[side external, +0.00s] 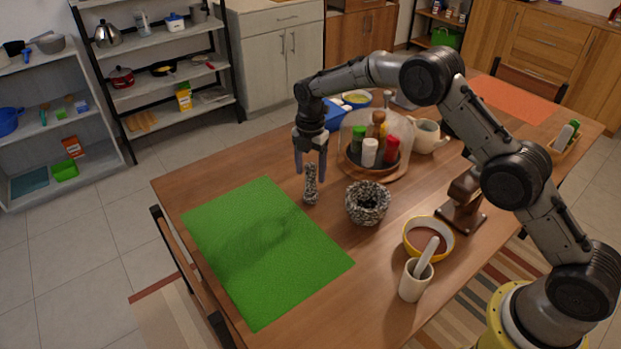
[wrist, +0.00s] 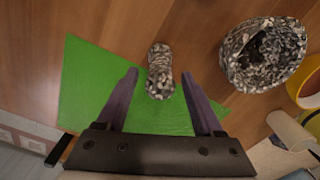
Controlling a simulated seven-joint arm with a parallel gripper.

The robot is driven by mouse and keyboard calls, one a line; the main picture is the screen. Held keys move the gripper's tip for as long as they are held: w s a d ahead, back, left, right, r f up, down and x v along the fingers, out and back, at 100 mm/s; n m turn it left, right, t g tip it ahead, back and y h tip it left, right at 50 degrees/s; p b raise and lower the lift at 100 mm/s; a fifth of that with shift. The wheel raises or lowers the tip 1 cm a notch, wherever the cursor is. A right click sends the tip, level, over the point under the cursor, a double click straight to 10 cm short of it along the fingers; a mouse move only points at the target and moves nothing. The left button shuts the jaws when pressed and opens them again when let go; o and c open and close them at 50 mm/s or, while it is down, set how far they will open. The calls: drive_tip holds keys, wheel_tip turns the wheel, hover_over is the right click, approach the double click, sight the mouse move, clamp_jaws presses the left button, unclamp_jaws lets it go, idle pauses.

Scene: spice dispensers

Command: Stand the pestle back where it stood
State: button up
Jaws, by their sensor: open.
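The pestle (side external: 311,185), speckled black and white, stands upright on the bare wooden table, just beyond the right edge of the green mat. The matching speckled mortar (side external: 367,203) stands to its right, apart from it and seemingly empty. My gripper (side external: 311,172) is open and points down over the pestle, its fingers on either side of the pestle's upper part. In the wrist view the pestle (wrist: 160,71) shows between the spread fingers, with a gap on each side. The mortar (wrist: 264,54) is at the upper right there.
The green mat (side external: 260,250) lies clear at the left. A wooden tray under a clear dome (side external: 355,135) holds several jars behind.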

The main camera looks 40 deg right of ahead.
wheel_tip(320, 180, up, 9)
drive_tip(key=shift+f, duration=0.2)
drive_tip(key=s+d+r+m+t, duration=0.35)
drive_tip(key=s+r+m, duration=0.65)
drive_tip(key=s+r, duration=0.75)
drive_tip(key=s+d+f+m+t, duration=0.1)
drive_tip(key=s+m, duration=0.5)
drive_tip(key=s, duration=0.6)
drive_tip(key=s+d+f+m+t, duration=0.1)
drive_tip(key=s+m, duration=0.5)
drive_tip(key=s, duration=0.6)
drive_tip(key=shift+f, duration=0.85)
